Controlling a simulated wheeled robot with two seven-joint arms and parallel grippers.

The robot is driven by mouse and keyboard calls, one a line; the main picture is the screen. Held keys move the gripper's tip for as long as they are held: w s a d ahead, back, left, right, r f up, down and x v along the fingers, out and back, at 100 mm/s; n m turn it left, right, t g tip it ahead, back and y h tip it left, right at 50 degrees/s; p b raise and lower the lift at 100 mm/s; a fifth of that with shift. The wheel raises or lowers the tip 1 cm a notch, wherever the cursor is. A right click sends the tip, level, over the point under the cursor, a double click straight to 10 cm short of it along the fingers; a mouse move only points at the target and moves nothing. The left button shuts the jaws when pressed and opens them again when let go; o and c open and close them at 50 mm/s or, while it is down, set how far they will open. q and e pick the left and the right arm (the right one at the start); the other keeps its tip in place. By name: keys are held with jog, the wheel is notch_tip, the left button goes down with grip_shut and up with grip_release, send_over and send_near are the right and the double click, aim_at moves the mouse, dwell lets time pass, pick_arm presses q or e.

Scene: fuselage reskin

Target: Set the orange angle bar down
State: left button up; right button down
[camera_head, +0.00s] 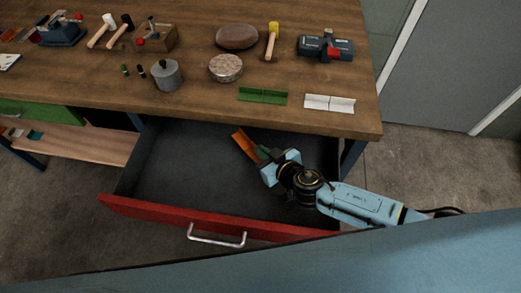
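The orange angle bar (244,146) is a short folded strip inside the open drawer area, toward its back right, slanting from upper left to lower right. My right gripper (262,156) reaches in from the right over the drawer (180,175). Its fingers meet the lower right end of the orange bar and appear shut on it. A dark green patch shows at the fingers; I cannot tell whether it is part of the gripper. Whether the bar touches the drawer floor is not clear. My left gripper is not in view.
The drawer's red front (165,212) has a metal handle (217,237). The wooden bench top (190,95) overhangs the drawer's back. A green angle bar (263,96) and a white one (329,103) lie near its front edge. The drawer's left and middle floor is bare.

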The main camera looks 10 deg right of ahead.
jog(key=shift+w+a, duration=0.4)
jog(key=shift+w, duration=0.4)
jog(key=shift+s+f+b, duration=0.15)
jog(key=shift+f+b, duration=0.15)
jog(key=shift+f, duration=0.3)
jog(key=shift+s+d, duration=0.1)
jog(key=shift+f+b, duration=0.65)
jog(key=shift+b, duration=0.05)
jog(key=c, duration=1.7)
grip_release()
jog(key=shift+r, duration=0.1)
